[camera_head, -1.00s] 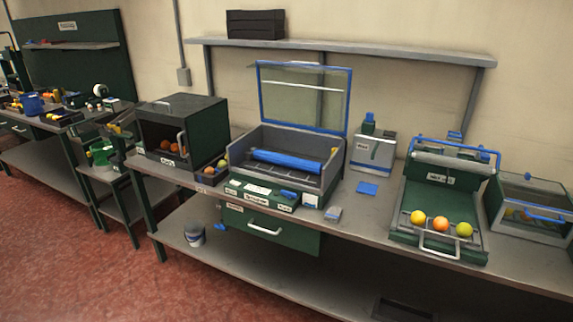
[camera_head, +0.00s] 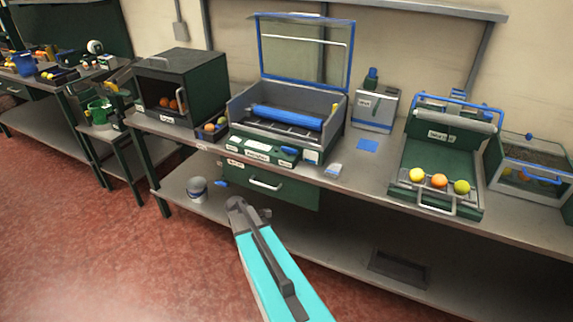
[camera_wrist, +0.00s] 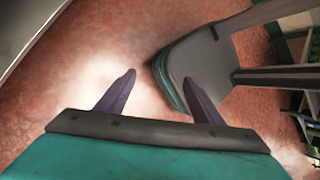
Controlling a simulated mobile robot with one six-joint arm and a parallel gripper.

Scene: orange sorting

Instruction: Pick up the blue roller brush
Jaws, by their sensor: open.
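The blue roller brush (camera_head: 287,117) lies lengthwise across the open grey and green machine (camera_head: 236,109) on the bench. The machine's clear blue-framed lid (camera_head: 304,18) stands raised behind it. The teal end of my arm (camera_head: 272,265) is in front of the bench, low in the head view and apart from the roller. In the wrist view my gripper (camera_wrist: 156,80) is open, with its two dark fingers apart and nothing between them. The wrist view shows red floor and a grey bench-like shape, not the roller.
A dark oven-like box (camera_head: 190,65) stands left of the machine. A tray with several fruits (camera_head: 215,127) sits between them. On the right is a green roller unit (camera_head: 433,170) with three fruits. The floor in front is clear.

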